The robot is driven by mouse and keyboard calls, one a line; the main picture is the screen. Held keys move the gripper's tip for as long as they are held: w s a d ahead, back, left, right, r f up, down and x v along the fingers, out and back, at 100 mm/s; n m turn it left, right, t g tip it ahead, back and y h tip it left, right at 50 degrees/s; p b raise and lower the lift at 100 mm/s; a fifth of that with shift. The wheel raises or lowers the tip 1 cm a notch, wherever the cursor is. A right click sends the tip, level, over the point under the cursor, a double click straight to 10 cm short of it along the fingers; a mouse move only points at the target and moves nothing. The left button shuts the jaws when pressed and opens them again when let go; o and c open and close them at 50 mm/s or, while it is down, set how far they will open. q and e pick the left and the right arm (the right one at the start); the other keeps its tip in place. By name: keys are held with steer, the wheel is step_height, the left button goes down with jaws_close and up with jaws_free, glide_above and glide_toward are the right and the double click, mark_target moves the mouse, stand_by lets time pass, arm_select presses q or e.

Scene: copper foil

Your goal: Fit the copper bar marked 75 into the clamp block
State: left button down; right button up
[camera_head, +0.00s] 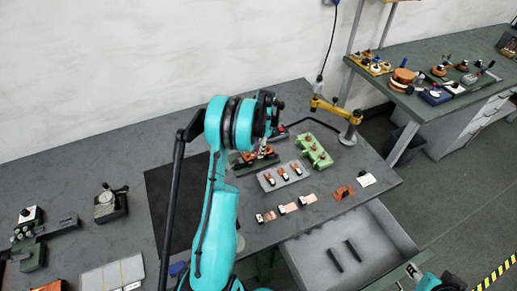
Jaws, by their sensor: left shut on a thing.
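My left arm rises through the middle of the head view and bends over the bench. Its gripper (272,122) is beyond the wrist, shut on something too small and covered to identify. Just below is a dark green fixture with orange parts (247,166), perhaps the clamp block, partly behind the arm. Three copper pieces with pale labels lie on the bench: left (265,216), middle (288,208) and right (308,199). The number 75 cannot be read on any.
A grey plate (274,186) holds three small copper-and-white pieces. A light green block (314,150) and a yellow jointed stand (338,112) are right of the gripper. An orange piece (343,192) lies near the front edge. An open drawer (311,254) holds two dark bars.

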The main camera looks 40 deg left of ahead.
arm_select(q)
steer(key=shift+f+b, duration=0.55)
stand_by(0.5)
stand_by(0.4)
steer(key=c, duration=1.4)
jaws_free()
steer(key=shift+o, duration=0.2)
steer(key=shift+r, duration=0.15)
steer(key=shift+r+p, duration=0.65)
steer(key=shift+r, duration=0.75)
steer(key=o, duration=0.5)
steer(key=shift+o, duration=0.2)
steer(key=shift+r, duration=0.1)
